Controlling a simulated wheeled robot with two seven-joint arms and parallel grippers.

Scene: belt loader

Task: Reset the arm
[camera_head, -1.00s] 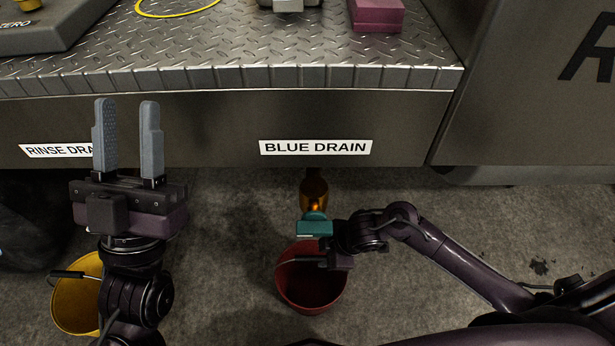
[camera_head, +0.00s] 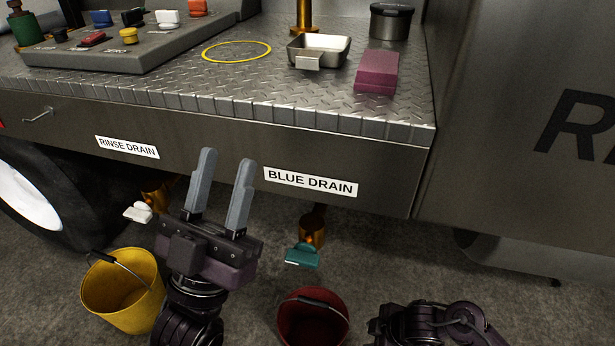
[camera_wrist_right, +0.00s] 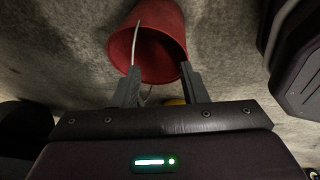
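My left gripper (camera_head: 221,190) points upward in the head view, in front of the metal counter's front panel. Its two grey fingers are apart with nothing between them. My right arm shows at the bottom right of the head view, but its fingers are hidden there. In the right wrist view my right gripper (camera_wrist_right: 160,88) has its fingers apart, with the red bucket (camera_wrist_right: 150,40) beyond them. The bucket's handle line passes between the fingers in that picture; I cannot tell any contact. The red bucket also shows at the bottom of the head view (camera_head: 312,322).
A brass drain with a teal handle (camera_head: 302,256) hangs under the BLUE DRAIN label (camera_head: 311,184). A white-handled drain (camera_head: 139,212) and yellow bucket (camera_head: 122,290) are at left. The counter (camera_head: 200,90) holds a metal tray (camera_head: 319,50), pink block (camera_head: 377,72) and button panel (camera_head: 110,55).

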